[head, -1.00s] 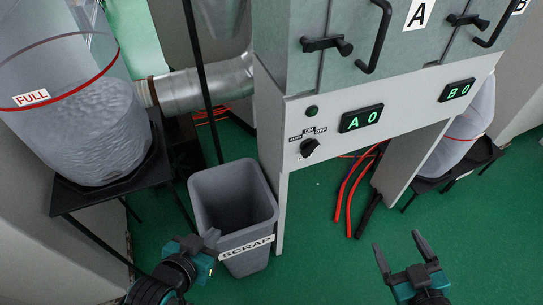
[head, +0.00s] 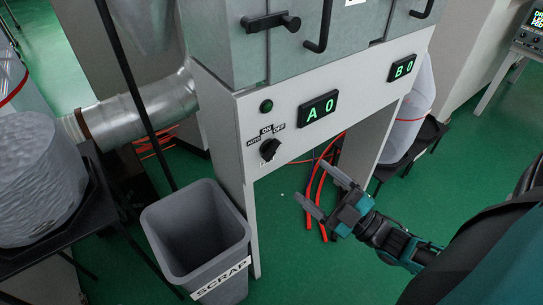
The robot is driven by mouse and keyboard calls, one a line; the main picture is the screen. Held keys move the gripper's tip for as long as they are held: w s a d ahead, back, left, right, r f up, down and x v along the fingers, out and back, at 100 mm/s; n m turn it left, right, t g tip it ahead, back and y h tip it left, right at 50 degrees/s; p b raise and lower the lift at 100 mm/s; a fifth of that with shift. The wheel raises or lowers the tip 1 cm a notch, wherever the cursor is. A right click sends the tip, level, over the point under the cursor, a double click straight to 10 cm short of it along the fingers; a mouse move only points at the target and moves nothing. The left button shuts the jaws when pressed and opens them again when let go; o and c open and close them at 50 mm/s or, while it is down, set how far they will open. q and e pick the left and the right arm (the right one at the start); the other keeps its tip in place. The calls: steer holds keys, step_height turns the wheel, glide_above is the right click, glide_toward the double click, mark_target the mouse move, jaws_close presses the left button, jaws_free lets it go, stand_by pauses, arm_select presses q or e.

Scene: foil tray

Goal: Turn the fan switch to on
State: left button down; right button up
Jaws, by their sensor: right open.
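The fan switch (head: 269,149) is a black rotary knob on the pale front panel of the cabinet. The labels AUTO, ON and OFF stand around its upper side, with ON at the top. Its grip seems tilted up and right towards OFF, but it is too small to be sure. My right gripper (head: 312,181) is open and empty, below and right of the knob, apart from it. Its fingers point up and left. My left gripper is out of view.
A green lamp (head: 266,106) and the displays A 0 (head: 318,107) and B 0 (head: 403,68) share the panel. A grey SCRAP bin (head: 200,235) stands below left. A black pole (head: 135,95) rises at left.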

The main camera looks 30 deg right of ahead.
mark_target(275, 153)
steer(key=x, duration=1)
steer(key=shift+w+a, duration=0.1)
steer(key=shift+w, duration=0.1)
steer(key=c, duration=1)
